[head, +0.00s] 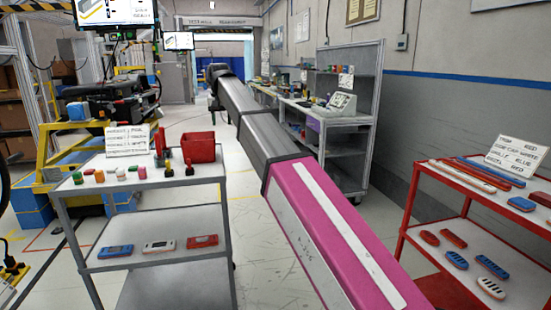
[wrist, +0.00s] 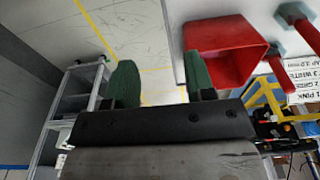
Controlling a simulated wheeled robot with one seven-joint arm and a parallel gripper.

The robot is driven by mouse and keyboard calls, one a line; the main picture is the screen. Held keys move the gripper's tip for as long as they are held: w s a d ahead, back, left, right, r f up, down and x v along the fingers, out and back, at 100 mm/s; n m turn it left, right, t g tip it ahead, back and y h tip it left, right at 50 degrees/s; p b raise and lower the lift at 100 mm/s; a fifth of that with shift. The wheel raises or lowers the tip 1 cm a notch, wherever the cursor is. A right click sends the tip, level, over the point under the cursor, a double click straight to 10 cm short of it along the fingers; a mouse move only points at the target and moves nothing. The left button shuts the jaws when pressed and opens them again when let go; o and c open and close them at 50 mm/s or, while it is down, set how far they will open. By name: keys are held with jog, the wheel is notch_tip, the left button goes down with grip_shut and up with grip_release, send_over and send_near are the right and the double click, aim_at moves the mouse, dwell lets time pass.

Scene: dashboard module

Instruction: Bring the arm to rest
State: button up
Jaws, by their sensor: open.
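My arm reaches from the lower right of the head view up and away toward the top middle. Its pink link is nearest, with grey and dark links beyond it. The fingers at its far end are too small or hidden to tell in the head view. In the wrist view my gripper (wrist: 160,82) has its two green-padded fingers apart. Only floor and a yellow line show between them, so it is empty. No contact with anything shows.
A grey cart (head: 148,180) at left holds a red bin (head: 198,148), small coloured blocks and a sign. The bin also shows in the wrist view (wrist: 228,68), right of the fingers. A red cart (head: 405,240) with several coloured parts stands right. A workbench (head: 345,121) lines the wall.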

jog(key=s+d+f, duration=0.2)
jog(key=d+f, duration=0.5)
jog(key=f, duration=0.3)
jog(key=s+d+f+m, duration=0.1)
jog(key=d+f, duration=0.6)
jog(key=f, duration=0.3)
jog(key=s+d+f, duration=0.2)
jog(key=d+f, duration=0.5)
jog(key=f, duration=0.3)
jog(key=s+d+f+m+g, duration=0.1)
jog(key=s+d+f, duration=1.7)
jog(key=f, duration=0.3)
jog(key=shift+s+d+f+m, duration=0.3)
jog(key=shift+s+d+f, duration=0.1)
jog(key=shift+s, duration=0.35)
